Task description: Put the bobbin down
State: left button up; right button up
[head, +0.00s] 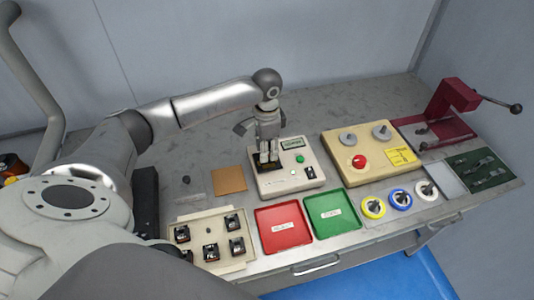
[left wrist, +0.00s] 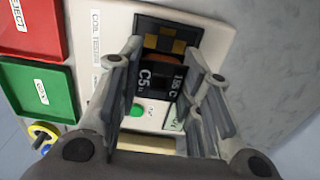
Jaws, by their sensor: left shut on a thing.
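My left gripper (head: 268,157) points down over the dark socket area at the left of the white coil tester (head: 303,183). In the left wrist view, its two fingers (left wrist: 168,78) are shut on the bobbin (left wrist: 148,82), a black piece with white lettering and a copper-brown winding. The bobbin is at the black socket (left wrist: 172,33) of the tester; I cannot tell whether it rests on it or is just above. In the head view the fingers mostly hide the bobbin. My right gripper is not in view.
A beige tray (head: 196,216) with several black bobbins stands front left. A red tray (head: 283,227) and a green tray (head: 334,212) lie in front of the tester. A beige box with knobs (head: 358,168) stands to the right, and a maroon press (head: 450,105) at the far right.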

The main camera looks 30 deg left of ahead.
pick_arm(q)
jog(key=shift+w+f, duration=0.15)
jog(key=shift+f, duration=0.05)
notch_tip(320, 180, down, 3)
jog(key=shift+a+f, duration=0.1)
jog(key=shift+w, duration=0.1)
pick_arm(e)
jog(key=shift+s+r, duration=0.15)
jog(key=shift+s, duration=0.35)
pick_arm(q)
jog(key=shift+f, duration=0.1)
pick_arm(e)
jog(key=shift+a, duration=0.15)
pick_arm(q)
jog(key=o, duration=1)
jog(key=shift+f, duration=0.1)
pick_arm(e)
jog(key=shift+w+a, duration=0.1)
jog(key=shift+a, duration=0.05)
pick_arm(q)
notch_tip(320, 180, up, 12)
jog(key=b, duration=0.1)
jog(key=shift+r, duration=0.2)
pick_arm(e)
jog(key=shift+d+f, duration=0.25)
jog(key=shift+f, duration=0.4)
